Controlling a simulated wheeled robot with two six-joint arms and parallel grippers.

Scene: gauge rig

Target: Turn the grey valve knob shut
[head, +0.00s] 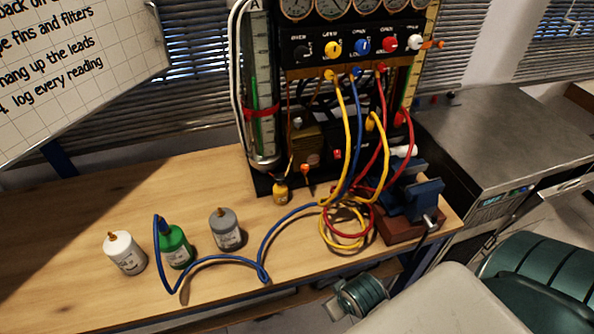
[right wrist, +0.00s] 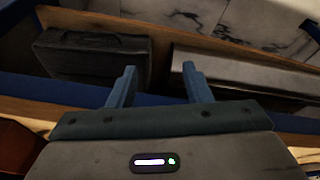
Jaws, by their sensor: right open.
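A gauge rig stands at the back of the bench. Its black panel (head: 355,46) carries a row of knobs: black, yellow, blue, red and, at the right end, a pale white-to-grey valve knob (head: 415,42). Whether the pale knob is open or shut is not clear. My right gripper (right wrist: 160,82) is open and empty in the right wrist view, with a dark case and wooden edges beyond it; the knob is not in that view. No gripper fingers show in the head view.
White (head: 126,254), green (head: 174,247) and grey (head: 226,230) bottles stand on the wooden bench (head: 60,230). Blue, red and yellow hoses hang from the panel onto it. A blue vise (head: 412,203) stands at the bench's right end. A dark case (right wrist: 88,55) lies low down.

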